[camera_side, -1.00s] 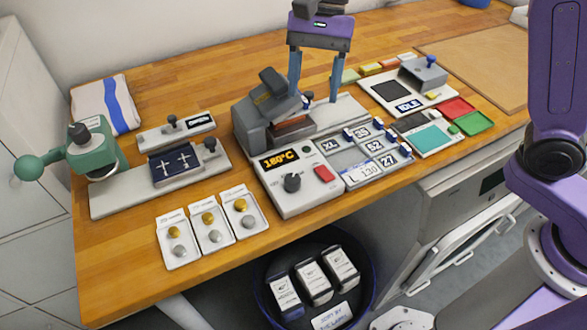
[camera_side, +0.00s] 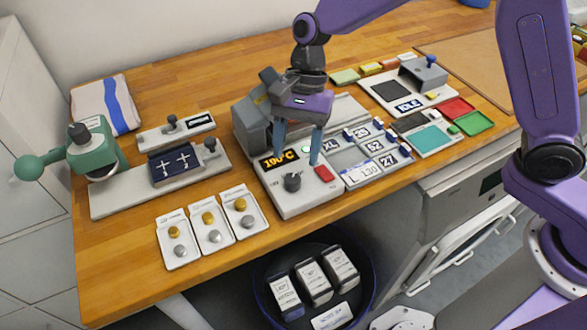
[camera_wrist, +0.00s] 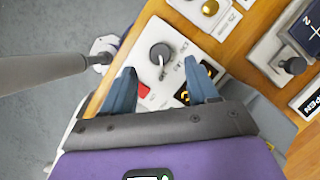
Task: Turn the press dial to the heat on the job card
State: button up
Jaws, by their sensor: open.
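The press dial (camera_side: 292,182) is a dark round knob on the front of the grey press unit (camera_side: 304,203). It also shows in the wrist view (camera_wrist: 160,54), with its pointer visible. Beside it are a red button (camera_side: 323,174) and a dark display (camera_side: 279,159) with yellow digits, which seem to read 180°C. A white card reading "L 130" (camera_side: 362,174) lies right of the press. My gripper (camera_side: 297,157) is open and points down above the press front. In the wrist view its fingertips (camera_wrist: 158,68) are spread, with the dial just beyond them, apart from both.
Three white cards with brass and silver studs (camera_side: 210,220) lie front left. Small numbered tiles (camera_side: 374,147) sit right of the press. The press head (camera_side: 262,103) stands behind my gripper. A dark bin (camera_side: 364,285) is below the table edge.

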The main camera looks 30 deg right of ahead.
aim_at(293, 177)
jog(key=shift+x, duration=2.6)
jog(key=c, duration=1)
